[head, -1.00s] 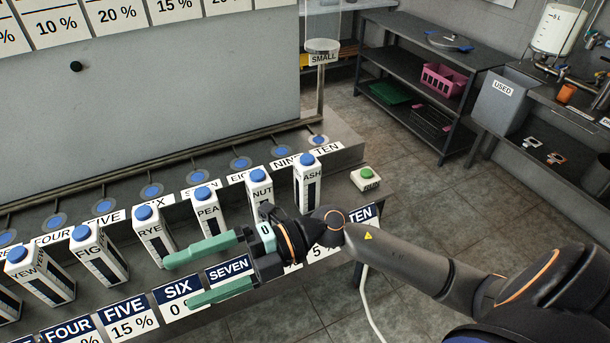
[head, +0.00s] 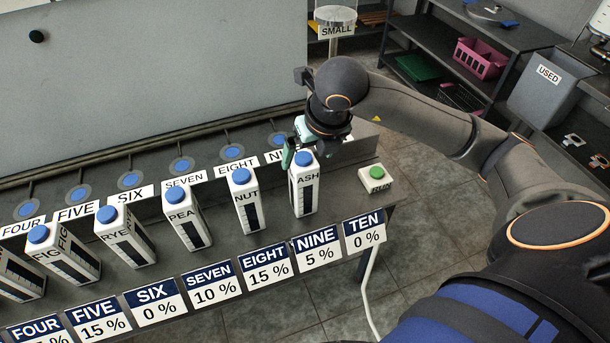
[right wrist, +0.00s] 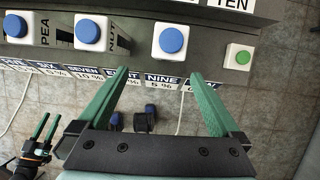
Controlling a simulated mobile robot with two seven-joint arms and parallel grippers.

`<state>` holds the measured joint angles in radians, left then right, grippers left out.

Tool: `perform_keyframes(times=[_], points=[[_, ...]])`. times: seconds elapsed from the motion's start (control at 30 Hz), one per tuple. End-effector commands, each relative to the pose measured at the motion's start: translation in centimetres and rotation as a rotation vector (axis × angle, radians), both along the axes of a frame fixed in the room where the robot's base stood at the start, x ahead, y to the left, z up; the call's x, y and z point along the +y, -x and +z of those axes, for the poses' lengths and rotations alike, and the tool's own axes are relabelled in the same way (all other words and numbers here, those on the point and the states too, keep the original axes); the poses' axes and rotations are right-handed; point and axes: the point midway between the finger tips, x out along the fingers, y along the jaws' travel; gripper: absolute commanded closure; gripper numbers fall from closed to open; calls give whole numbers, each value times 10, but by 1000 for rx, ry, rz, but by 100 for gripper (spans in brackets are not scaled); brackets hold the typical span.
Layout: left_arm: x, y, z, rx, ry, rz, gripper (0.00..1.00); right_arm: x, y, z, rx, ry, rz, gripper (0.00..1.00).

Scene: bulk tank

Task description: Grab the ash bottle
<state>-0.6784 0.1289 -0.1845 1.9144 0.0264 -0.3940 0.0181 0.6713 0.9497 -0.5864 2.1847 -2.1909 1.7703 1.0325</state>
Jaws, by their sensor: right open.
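The ash bottle (head: 304,192) is a white upright bottle with a blue cap and a dark stripe, at the right end of the bottle row. My right gripper (head: 303,150) is open at its top, just behind the cap in the head view. In the right wrist view, the ash bottle's blue cap (right wrist: 171,40) lies beyond and between the open green fingertips (right wrist: 160,73). The arm hides part of the gripper in the head view, so I cannot tell whether it touches the bottle. My left gripper (right wrist: 44,127) shows small in the right wrist view, its fingers apart and empty.
The nut bottle (head: 246,206) stands close left of ash, followed by the pea bottle (head: 188,222) and others. A green button box (head: 377,178) sits to the right. The labelled front edge (head: 268,264) of the bench runs below the bottles.

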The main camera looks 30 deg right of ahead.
Motion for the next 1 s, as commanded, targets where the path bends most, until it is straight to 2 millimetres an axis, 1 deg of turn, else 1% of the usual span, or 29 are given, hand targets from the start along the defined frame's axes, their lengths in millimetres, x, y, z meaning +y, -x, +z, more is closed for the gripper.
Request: perform_keyframes(times=[0.03, 0.1, 0.17, 0.27, 0.4, 0.5, 0.77, 1.0], points=[[0, 0, -1, 0, 0, 0, 50, -6, -2, 3, -11, 23, -18, 0], [0, 0, -1, 0, 0, 0, 50, -12, -3, 5, -19, 42, -36, 0], [0, 0, -1, 0, 0, 0, 50, -14, -5, 2, -20, 49, -43, 0], [0, 0, -1, 0, 0, 0, 50, -16, -10, -13, -17, 50, -44, 0], [0, 0, 0, 0, 0, 0, 50, -18, -20, -37, -17, 48, -43, 0], [0, 0, 0, 0, -1, 0, 50, -19, -26, -51, -17, 48, -41, 0], [1, 0, 3, 1, -2, -1, 50, -20, -35, -69, -18, 47, -41, 0], [1, 0, 6, 0, -3, -1, 50, -21, -52, -100, -18, 47, -41, 0]])
